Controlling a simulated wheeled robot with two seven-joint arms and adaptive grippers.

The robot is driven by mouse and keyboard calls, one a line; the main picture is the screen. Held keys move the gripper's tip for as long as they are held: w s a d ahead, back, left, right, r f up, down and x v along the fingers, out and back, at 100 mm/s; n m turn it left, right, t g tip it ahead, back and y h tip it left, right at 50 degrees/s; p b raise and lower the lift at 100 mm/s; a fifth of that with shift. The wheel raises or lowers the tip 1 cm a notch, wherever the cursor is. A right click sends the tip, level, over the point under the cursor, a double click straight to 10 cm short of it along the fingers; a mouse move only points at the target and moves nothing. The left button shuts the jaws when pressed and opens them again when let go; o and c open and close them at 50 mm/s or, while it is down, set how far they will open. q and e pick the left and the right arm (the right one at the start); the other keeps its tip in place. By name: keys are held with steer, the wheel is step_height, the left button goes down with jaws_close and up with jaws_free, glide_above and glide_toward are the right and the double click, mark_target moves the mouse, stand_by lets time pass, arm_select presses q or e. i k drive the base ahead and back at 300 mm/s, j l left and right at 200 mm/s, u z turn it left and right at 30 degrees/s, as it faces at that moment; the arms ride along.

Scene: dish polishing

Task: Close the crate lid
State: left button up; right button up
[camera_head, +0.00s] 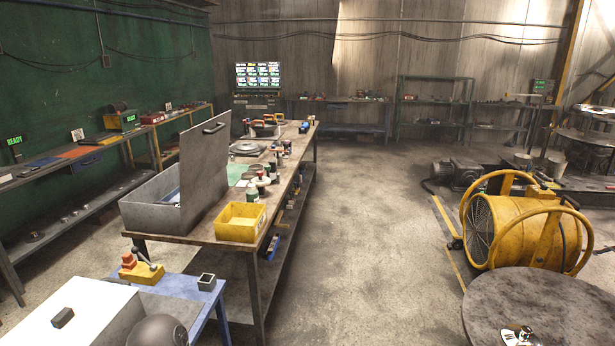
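A grey crate (150,215) stands at the near left end of the long workbench. Its grey lid (205,165) stands up and open, tilted a little, with a dark handle (214,128) near its top edge. Neither of my grippers is in view, and nothing is touching the lid.
A yellow bin (240,232) sits close right of the crate on the workbench (190,238). Bottles and tools lie farther back. A blue table (185,287) stands in front. A yellow drum fan (525,230) is at right; the middle floor is clear.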

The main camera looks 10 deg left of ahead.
mark_target(204, 148)
steer(key=i+j+u, duration=0.1)
steer(key=i+u, duration=0.4)
steer(key=i+l+u, duration=0.15)
steer(key=i+u, duration=0.3)
steer(key=i+l+u, duration=0.15)
steer(key=u, duration=0.25)
steer(key=i+l+u, duration=0.2)
steer(key=u, duration=0.2)
